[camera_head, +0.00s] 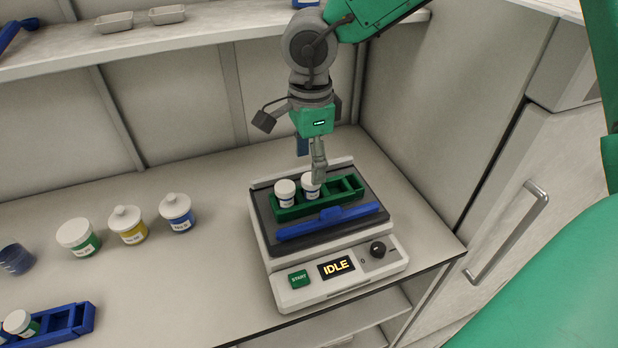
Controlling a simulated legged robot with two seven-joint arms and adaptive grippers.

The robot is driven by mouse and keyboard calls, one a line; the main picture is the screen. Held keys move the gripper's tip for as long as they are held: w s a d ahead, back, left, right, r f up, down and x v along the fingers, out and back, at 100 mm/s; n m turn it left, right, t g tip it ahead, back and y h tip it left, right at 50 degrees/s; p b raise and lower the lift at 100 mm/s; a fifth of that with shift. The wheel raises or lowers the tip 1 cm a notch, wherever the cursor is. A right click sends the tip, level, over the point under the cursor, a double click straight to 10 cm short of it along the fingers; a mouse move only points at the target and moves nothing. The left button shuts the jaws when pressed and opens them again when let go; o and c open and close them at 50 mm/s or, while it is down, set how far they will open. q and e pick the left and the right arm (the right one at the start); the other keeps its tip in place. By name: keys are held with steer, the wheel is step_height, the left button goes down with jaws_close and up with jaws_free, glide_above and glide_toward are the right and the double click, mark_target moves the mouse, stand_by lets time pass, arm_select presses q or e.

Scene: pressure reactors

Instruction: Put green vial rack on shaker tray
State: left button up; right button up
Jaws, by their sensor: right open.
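The green vial rack (332,196) sits on the dark tray of the shaker (284,247). Two white-capped vials (285,192) stand in its left part, and its right slots look empty. A blue bar (327,222) lies across the tray in front of the rack. My right gripper (312,160) comes down from above, over the back of the rack, and is open. One finger reaches down close beside the right vial; I cannot tell whether it touches the vial or rack. My left gripper is not in view.
Several capped jars (128,224) stand on the counter to the left. A blue rack (62,324) with white-capped vials is at the lower left. A shelf (210,34) runs above the back. A wall and a cabinet handle (508,232) are at the right.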

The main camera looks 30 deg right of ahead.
steer(key=shift+r, duration=1.5)
